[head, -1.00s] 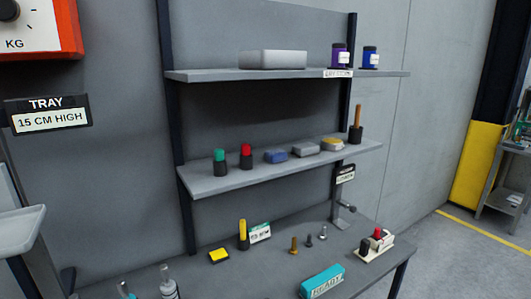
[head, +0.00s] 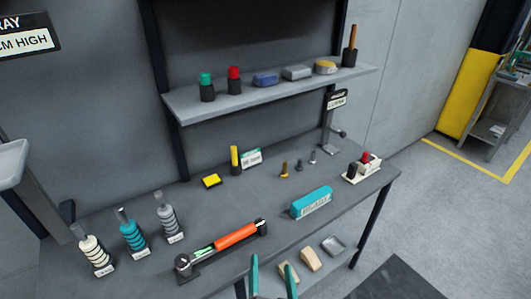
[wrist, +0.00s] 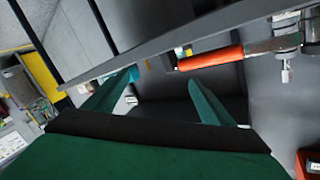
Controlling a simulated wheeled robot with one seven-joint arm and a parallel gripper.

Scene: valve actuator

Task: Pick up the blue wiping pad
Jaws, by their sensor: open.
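The blue wiping pad (head: 265,79) lies on the middle shelf in the head view, between a red-capped holder and a grey pad. My gripper (head: 272,268) shows at the bottom of the head view, with two teal fingers pointing up. It is open and empty, well below and in front of the shelf. In the wrist view my gripper (wrist: 165,95) shows its two green fingers spread apart, with the table edge and an orange-handled tool beyond them. The blue pad cannot be made out in the wrist view.
On the shelf (head: 220,107) stand green-capped (head: 207,86) and red-capped (head: 234,83) holders, a grey pad (head: 297,72) and a yellow-topped pad (head: 326,67). The table (head: 270,205) below holds an orange-handled tool (head: 237,235), a teal box (head: 311,203) and several small tools.

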